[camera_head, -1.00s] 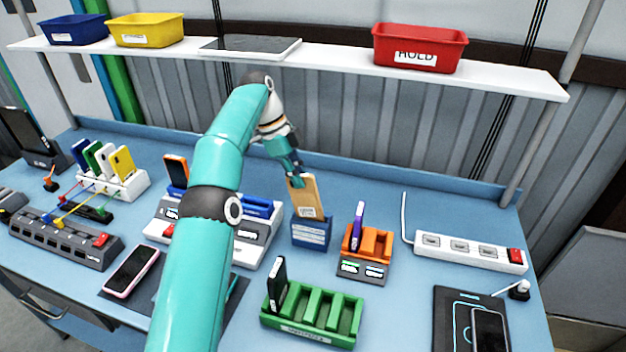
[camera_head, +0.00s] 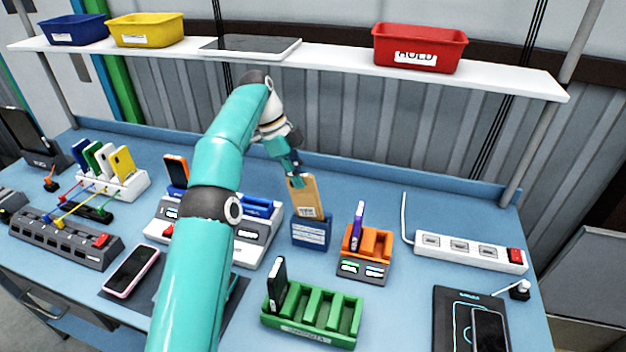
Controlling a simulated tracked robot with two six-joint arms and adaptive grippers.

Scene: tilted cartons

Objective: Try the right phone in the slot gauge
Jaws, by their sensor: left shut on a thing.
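A tan phone (camera_head: 302,195) with a pale label stands upright, slightly tilted, at the middle of the bench. My left gripper (camera_head: 294,170) is shut on its top end. The phone's lower end meets the top of a small blue slot gauge (camera_head: 311,234) with a pale label on its front. How deep the phone sits in the slot is hidden. My right gripper is not in view.
An orange stand (camera_head: 377,246) with a purple phone is right of the gauge. A green rack (camera_head: 312,315) with a dark phone is in front. A grey-white station (camera_head: 251,250) is left, partly behind my arm. A red HOLD bin (camera_head: 419,48) is on the shelf.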

